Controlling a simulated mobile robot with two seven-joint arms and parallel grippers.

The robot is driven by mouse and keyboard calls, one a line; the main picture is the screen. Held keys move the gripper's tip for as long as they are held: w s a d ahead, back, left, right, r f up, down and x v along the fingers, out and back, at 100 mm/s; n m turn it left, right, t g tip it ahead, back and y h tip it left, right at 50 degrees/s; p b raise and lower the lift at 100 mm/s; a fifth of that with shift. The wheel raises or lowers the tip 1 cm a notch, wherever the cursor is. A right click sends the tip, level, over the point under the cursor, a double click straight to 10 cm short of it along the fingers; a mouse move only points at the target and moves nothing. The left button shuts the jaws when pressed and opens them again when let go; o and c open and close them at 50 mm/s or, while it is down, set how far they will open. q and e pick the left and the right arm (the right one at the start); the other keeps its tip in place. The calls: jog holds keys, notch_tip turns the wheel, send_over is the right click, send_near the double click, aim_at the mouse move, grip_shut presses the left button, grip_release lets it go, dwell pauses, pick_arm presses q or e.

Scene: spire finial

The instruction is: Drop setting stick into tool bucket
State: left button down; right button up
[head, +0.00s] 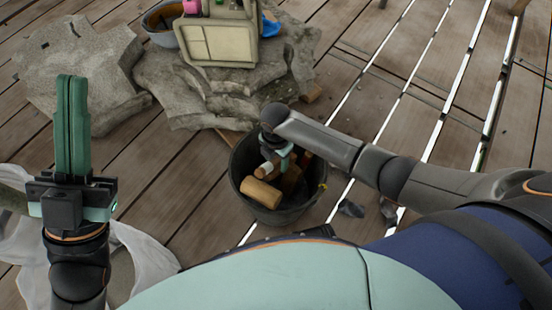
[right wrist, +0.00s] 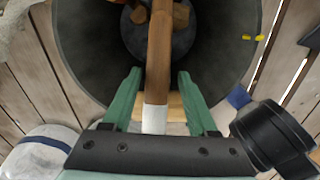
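The tool bucket (head: 240,172) is a dark round pail standing on the plank deck in the head view. Its dark inner wall (right wrist: 85,45) fills much of the right wrist view. My right gripper (right wrist: 160,80) reaches down into the bucket mouth with its green fingers spread apart. A brown stick with a white end (right wrist: 160,60), seemingly the setting stick, lies between the fingers, with a gap visible on each side. Its pale end (head: 264,170) also shows in the head view. My left gripper (head: 72,125) points up at the left, fingers together and empty.
A tan wooden cylinder (head: 261,193) leans inside the bucket, with other wooden pieces partly hidden. Grey stone slabs (head: 215,95) lie behind the bucket, with a beige cabinet (head: 220,42) and a bowl (head: 163,25). Pale cloth-like material lies under my left arm.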

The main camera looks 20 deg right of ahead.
jog(key=shift+o, duration=1.3)
pick_arm(q)
notch_tip(320, 180, up, 6)
jog(key=f+m+p, duration=0.1)
jog(key=p, duration=0.4)
pick_arm(e)
notch_tip(320, 180, up, 10)
jog(key=shift+f, duration=0.1)
pick_arm(q)
jog(key=w+a+f+n+y+p, duration=0.1)
jog(key=w+f+n+y, duration=0.3)
jog(key=f+y, duration=0.1)
jog(key=shift+w+f+n+y, duration=0.2)
jog(key=shift+f+n+y, duration=0.1)
jog(key=shift+f+y, duration=0.15)
pick_arm(e)
notch_tip(320, 180, up, 3)
jog(key=shift+f, duration=0.15)
pick_arm(q)
jog(key=shift+a, duration=0.1)
